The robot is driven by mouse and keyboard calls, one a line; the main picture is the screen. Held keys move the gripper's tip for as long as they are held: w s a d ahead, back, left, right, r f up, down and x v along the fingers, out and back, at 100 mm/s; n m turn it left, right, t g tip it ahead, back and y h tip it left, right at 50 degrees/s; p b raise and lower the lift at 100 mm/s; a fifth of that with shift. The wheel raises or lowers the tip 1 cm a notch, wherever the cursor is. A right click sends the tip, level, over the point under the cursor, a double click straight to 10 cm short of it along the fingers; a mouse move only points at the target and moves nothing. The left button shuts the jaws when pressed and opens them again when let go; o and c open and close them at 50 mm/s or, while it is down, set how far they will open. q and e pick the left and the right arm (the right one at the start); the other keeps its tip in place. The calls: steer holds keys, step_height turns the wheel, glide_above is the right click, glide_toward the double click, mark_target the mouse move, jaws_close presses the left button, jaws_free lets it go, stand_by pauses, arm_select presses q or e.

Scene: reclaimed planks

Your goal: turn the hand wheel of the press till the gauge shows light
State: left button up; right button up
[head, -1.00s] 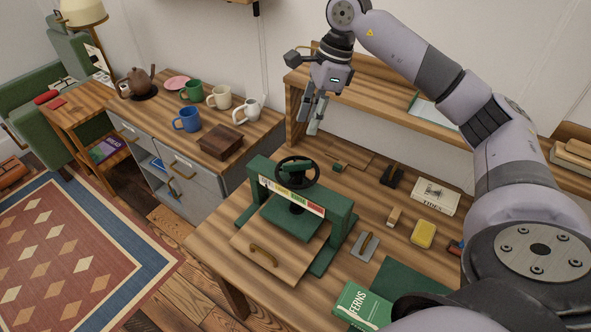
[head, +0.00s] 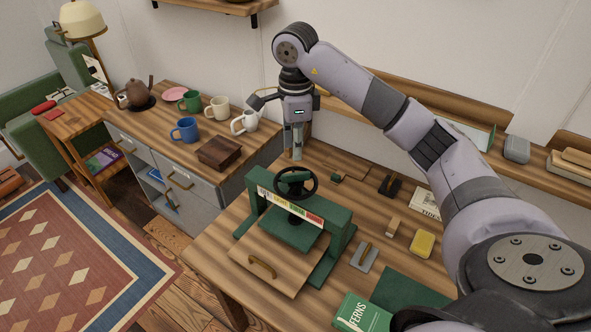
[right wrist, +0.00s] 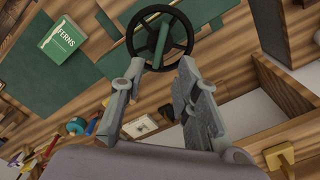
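The green press (head: 338,225) stands on the plank workbench. My left gripper is not in view.
A yellow block (head: 423,243), a grey plate with a handle (head: 364,257) and a green FERNS book (head: 362,313) lie right of the press. A shelf (head: 400,100) runs along the wall behind. Mugs and a brown box (head: 219,152) stand on the left cabinet.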

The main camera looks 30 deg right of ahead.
mark_target(296, 173)
step_height(296, 173, down, 8)
steer(key=shift+f+p, duration=0.15)
steer(key=shift+p, duration=0.75)
jaws_close()
